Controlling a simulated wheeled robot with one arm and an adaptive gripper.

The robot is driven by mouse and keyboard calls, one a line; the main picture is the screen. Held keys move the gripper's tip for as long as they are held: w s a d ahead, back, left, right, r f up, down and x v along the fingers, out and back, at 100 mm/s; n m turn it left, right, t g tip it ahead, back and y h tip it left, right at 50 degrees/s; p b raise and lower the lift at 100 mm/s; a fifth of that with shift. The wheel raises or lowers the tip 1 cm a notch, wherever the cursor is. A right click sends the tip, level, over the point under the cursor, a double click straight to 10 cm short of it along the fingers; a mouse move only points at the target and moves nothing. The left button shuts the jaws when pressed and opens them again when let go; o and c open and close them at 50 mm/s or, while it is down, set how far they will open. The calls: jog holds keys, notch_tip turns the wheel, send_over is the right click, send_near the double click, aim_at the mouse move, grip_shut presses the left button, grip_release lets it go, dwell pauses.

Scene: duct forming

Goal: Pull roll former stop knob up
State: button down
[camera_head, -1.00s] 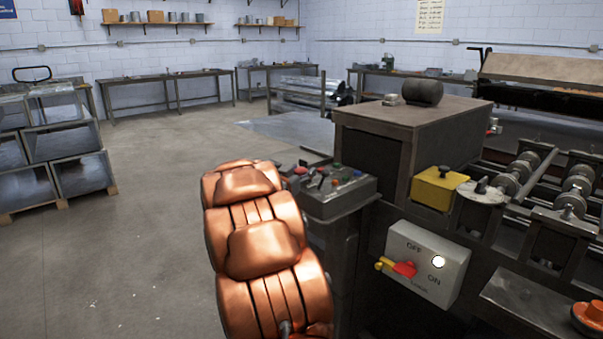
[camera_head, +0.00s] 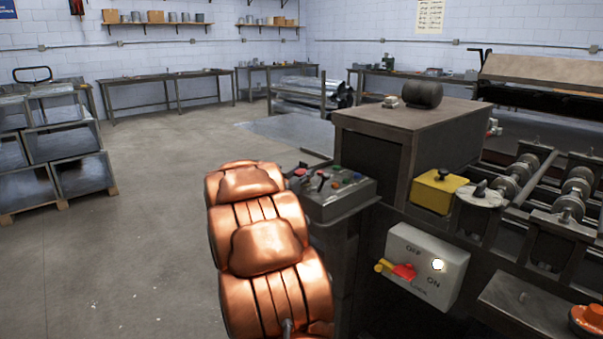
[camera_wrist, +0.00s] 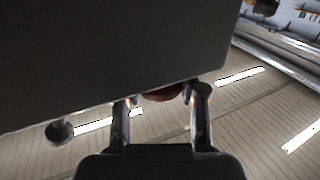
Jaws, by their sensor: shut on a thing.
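In the wrist view, my gripper (camera_wrist: 160,103) has its two fingers on either side of a dark red round knob (camera_wrist: 160,94) and is shut on it. Only a narrow part of the knob shows; a large dark surface hides the rest. In the head view, a grey control box (camera_head: 345,203) stands beside the roll former, with a red knob (camera_head: 300,172) at its left back and other small controls. My copper-coloured arm stands left of this box. My gripper cannot be made out there.
The roll former (camera_head: 420,118) fills the right side, with a yellow block (camera_head: 437,190) and a grey OFF/ON switch box (camera_head: 428,265) with a red and yellow handle. An orange-red button (camera_head: 590,318) is at the bottom right. Open floor (camera_head: 150,220) lies to the left.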

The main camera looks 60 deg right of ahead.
jog(key=shift+r+p, duration=0.4)
jog(key=shift+r, duration=0.1)
jog(key=c, duration=0.6)
grip_release()
jog(key=shift+c, duration=0.2)
jog(key=s+a, duration=0.1)
jog(key=a, duration=1.1)
jog(key=shift+s, duration=0.2)
